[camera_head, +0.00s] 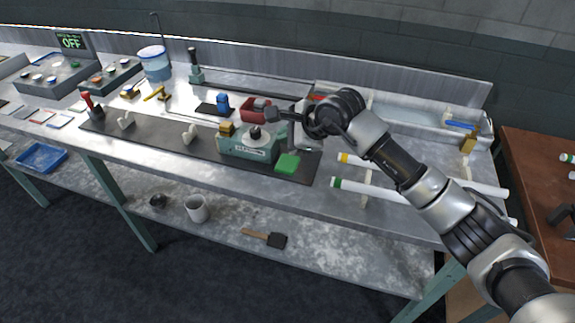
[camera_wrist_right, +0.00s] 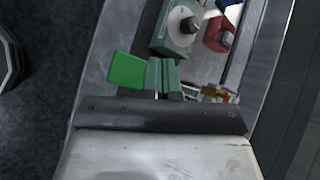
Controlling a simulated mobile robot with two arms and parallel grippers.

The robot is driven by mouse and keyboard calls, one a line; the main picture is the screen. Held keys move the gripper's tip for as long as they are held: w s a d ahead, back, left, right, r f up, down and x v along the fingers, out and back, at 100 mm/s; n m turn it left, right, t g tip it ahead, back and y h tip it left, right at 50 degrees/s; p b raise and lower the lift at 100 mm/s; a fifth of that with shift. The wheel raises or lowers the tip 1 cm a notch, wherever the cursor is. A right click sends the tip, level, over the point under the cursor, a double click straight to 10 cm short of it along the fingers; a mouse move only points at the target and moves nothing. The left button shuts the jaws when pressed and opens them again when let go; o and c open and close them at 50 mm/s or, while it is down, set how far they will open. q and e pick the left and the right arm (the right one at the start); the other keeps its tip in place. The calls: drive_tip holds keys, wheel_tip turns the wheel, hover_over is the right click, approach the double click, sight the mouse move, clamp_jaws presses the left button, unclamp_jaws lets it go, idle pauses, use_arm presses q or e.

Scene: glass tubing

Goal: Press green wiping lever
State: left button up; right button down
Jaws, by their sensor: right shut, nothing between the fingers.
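The green wiping lever shows as a flat bright green pad (camera_head: 289,164) at the right end of a grey-green machine (camera_head: 248,146) with a black knob on top. In the right wrist view the green pad (camera_wrist_right: 127,70) lies just left of my fingers, and the machine (camera_wrist_right: 175,30) is beyond them. My right gripper (camera_head: 282,131) is shut and empty, close to the machine's right end and behind the pad in the head view. It also shows in the right wrist view (camera_wrist_right: 163,75). I cannot tell whether it touches anything. My left gripper is not in view.
A red block (camera_head: 256,109) and a blue part (camera_head: 222,103) stand behind the machine. White tubes with green (camera_head: 336,183) and yellow ends lie to the right, under my arm. Blocks and a red lever (camera_head: 90,103) stand to the left. The bench front edge is near the pad.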

sight(291, 167)
drive_tip(key=shift+f+b, duration=1.4)
drive_tip(key=shift+f, duration=0.95)
drive_tip(key=shift+f+b, duration=0.35)
drive_tip(key=shift+b, duration=0.25)
drive_tip(key=shift+s+f+b, duration=0.1)
drive_tip(key=shift+f+b, duration=2)
drive_tip(key=shift+f, duration=0.15)
idle(2.3)
